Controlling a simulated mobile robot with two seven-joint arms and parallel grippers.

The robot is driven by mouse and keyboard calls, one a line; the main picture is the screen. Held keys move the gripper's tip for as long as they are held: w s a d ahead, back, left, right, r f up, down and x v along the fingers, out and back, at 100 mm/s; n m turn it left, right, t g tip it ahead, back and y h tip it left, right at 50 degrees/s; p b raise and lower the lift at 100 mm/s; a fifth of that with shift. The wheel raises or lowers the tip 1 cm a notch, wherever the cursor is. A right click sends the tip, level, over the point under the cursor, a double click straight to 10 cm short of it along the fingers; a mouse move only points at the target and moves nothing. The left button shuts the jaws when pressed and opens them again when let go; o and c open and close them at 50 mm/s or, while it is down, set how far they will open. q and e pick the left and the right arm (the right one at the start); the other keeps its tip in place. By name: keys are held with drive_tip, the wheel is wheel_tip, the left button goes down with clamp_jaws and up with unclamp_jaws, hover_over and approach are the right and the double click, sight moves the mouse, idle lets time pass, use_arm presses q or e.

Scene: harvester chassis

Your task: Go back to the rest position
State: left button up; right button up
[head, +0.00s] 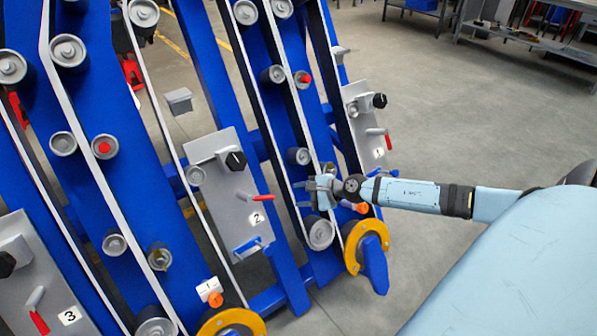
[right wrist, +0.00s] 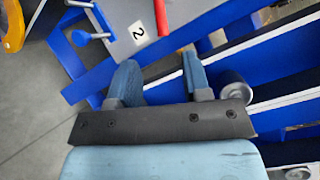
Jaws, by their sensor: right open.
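My right gripper (head: 318,190) is in the head view, at the end of the pale blue arm that comes in from the right. It is in front of the lower part of the right-hand blue harvester frame (head: 300,95). In the right wrist view the two fingers of my right gripper (right wrist: 162,82) stand apart with nothing between them. Beyond them are blue beams and the grey plate marked 2 (right wrist: 128,30). Whether the gripper touches the frame is hard to tell. My left gripper is in neither view.
Belts run over several rollers (head: 319,232) close to my right gripper. Yellow ring (head: 353,250) and orange-tipped part (head: 355,207) are just below it. Plates 1 (head: 360,115), 2 (head: 235,200) and 3 (head: 40,275) carry red levers and black knobs. Open floor (head: 450,100) lies to the right.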

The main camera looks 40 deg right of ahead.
idle(0.3)
